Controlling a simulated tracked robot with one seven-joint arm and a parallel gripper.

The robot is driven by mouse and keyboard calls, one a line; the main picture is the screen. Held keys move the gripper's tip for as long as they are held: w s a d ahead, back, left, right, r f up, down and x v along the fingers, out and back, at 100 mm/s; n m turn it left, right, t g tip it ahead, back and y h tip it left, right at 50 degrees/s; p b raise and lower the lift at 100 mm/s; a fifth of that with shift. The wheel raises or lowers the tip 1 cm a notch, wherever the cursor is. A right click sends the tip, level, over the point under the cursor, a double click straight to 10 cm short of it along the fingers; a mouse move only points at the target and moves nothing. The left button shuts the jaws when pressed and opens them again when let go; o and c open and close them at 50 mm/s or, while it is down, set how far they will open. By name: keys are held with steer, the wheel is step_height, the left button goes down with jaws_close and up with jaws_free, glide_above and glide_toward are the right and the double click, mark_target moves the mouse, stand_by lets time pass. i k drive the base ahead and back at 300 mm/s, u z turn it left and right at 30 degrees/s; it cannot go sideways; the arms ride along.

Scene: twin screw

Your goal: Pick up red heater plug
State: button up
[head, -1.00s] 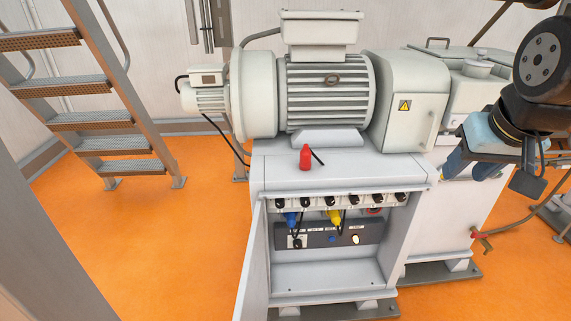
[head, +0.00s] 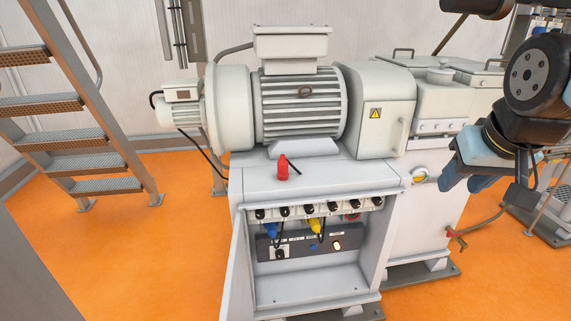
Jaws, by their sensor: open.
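The red heater plug (head: 282,170) stands upright on the light grey top of the cabinet (head: 345,178), in front of the motor. A short dark cable end shows just to its right. My gripper (head: 460,184) has blue fingers and hangs at the right of the head view, well to the right of the plug and apart from it. It is open, and I see nothing between its fingers.
The motor (head: 303,100) stands right behind the plug. Below, the open cabinet holds a blue plug (head: 271,230) and a yellow plug (head: 316,226) under a row of black connectors. The cabinet door (head: 238,270) stands open at left. A metal stair (head: 85,130) is at far left.

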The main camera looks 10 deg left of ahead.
mark_target(283, 164)
steer(key=i, duration=0.85)
steer(key=u, duration=0.2)
steer(key=k, duration=0.85)
steer(key=z, duration=0.2)
steer(key=i, duration=0.85)
steer(key=u, duration=0.05)
